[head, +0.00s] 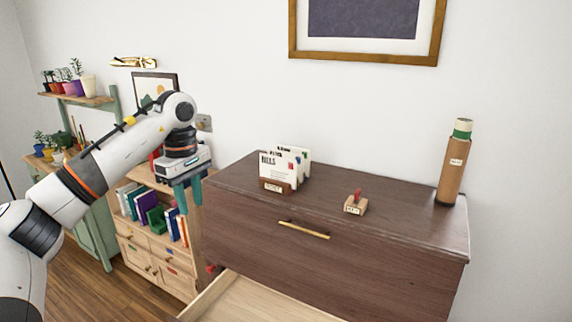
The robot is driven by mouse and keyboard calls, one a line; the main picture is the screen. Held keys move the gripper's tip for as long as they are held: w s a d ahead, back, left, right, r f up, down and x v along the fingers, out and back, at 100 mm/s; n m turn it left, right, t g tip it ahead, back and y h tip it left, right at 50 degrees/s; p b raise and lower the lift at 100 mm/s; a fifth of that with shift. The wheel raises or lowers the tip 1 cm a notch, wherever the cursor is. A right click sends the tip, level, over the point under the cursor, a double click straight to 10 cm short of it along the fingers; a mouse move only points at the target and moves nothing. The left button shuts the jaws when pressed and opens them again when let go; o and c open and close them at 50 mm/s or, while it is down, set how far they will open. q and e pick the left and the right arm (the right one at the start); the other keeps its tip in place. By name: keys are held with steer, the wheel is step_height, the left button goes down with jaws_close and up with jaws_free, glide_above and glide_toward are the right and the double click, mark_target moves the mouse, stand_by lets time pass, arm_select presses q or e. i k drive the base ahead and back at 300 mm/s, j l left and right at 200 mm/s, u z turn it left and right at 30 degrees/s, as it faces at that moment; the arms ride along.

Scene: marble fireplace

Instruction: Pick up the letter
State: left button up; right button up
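Several white letters (274,163) stand upright in a small wooden holder (277,186) on top of the dark brown dresser. The front one carries dark printing that seems to read "BILLS". My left gripper (189,196) hangs pointing down to the left of the dresser, apart from the letters. Its two teal fingers show a gap between them, with nothing seen in it. My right gripper is not in view.
The dresser top (390,213) also bears a small wooden block with a red handle (356,202) and a tall brown tube (452,170). A drawer (255,300) stands open below. A bookshelf (150,255) is at the left.

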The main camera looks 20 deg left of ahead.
mark_target(284, 169)
steer(key=i, duration=1.45)
